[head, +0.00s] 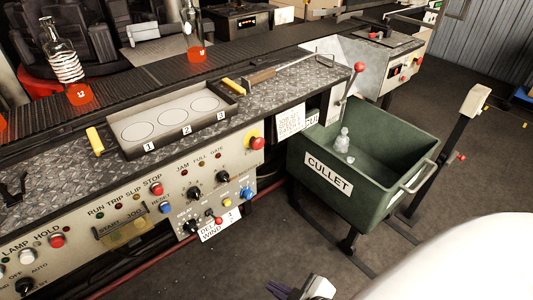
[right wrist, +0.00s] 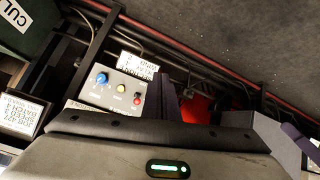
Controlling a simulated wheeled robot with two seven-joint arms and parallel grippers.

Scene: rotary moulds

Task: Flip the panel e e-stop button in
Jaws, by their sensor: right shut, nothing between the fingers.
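The e-stop (head: 256,143) is a red mushroom button on a yellow surround, at the upper right end of the front control panel (head: 180,172) in the head view. Whether it is pressed in or out I cannot tell. I do not make it out in the right wrist view. My right gripper (head: 285,290) is at the bottom edge of the head view, low over the floor and well apart from the button. It is shut and empty. My left gripper is not in view.
A green CULLET bin (head: 345,190) stands right of the panel, with a red-knobbed lever (head: 354,80) behind it. A small panel (right wrist: 119,94) with blue, yellow and red controls shows in the right wrist view. A mould tray (head: 175,125) lies above the panel. Floor in front is clear.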

